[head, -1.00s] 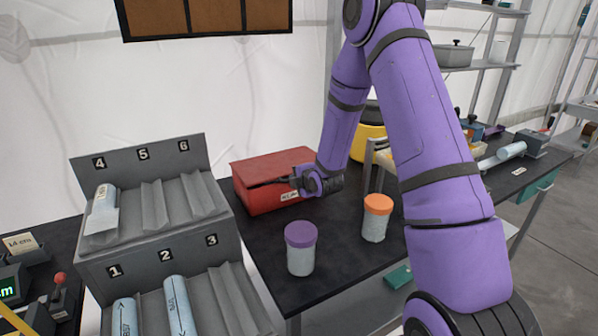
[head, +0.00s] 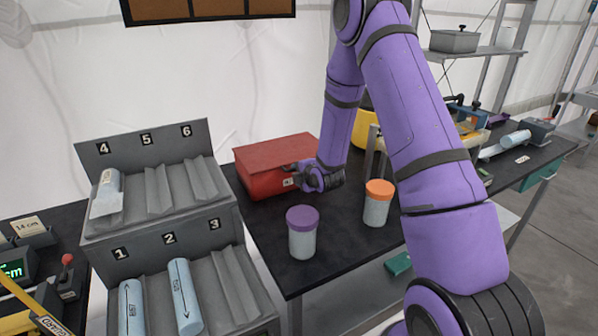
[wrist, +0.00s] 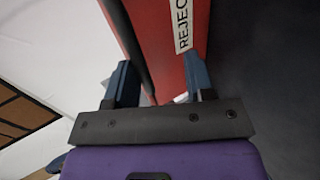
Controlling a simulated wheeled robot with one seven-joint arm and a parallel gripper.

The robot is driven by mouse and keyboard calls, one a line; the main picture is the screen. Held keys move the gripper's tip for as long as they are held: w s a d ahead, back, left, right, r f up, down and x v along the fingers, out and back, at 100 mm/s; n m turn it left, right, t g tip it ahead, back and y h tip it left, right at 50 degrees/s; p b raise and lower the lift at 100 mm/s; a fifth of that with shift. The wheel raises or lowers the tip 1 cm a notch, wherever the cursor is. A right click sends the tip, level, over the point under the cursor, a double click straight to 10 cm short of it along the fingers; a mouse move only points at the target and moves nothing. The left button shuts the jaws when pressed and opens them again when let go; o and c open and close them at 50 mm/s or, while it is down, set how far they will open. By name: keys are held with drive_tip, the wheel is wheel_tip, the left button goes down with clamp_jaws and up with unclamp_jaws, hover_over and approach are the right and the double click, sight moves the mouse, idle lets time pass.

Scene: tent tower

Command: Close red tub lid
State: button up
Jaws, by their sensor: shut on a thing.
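The red tub (head: 268,184) stands on the black bench, left of my arm. Its red lid (head: 275,150) lies across the top and looks down or nearly down; my gripper hides part of the front edge. My gripper (head: 294,172) is at the tub's front right, by its white label. In the wrist view, my gripper's two blue-grey fingers (wrist: 160,76) stand on either side of the red edge and are shut on the tub's lid. The white REJECT label (wrist: 182,24) shows on the tub's front beside the right finger. The exact contact is partly hidden.
A jar with a purple cap (head: 302,232) and one with an orange cap (head: 378,203) stand in front of the tub. A grey numbered rack (head: 160,240) stands to its left. A yellow container (head: 362,128) is behind my arm.

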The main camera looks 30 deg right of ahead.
drive_tip(key=shift+s+f, duration=0.1)
drive_tip(key=shift+s, duration=0.1)
drive_tip(key=v, duration=1)
drive_tip(key=shift+s+r, duration=0.2)
drive_tip(key=shift+r, duration=0.1)
drive_tip(key=shift+r, duration=0.1)
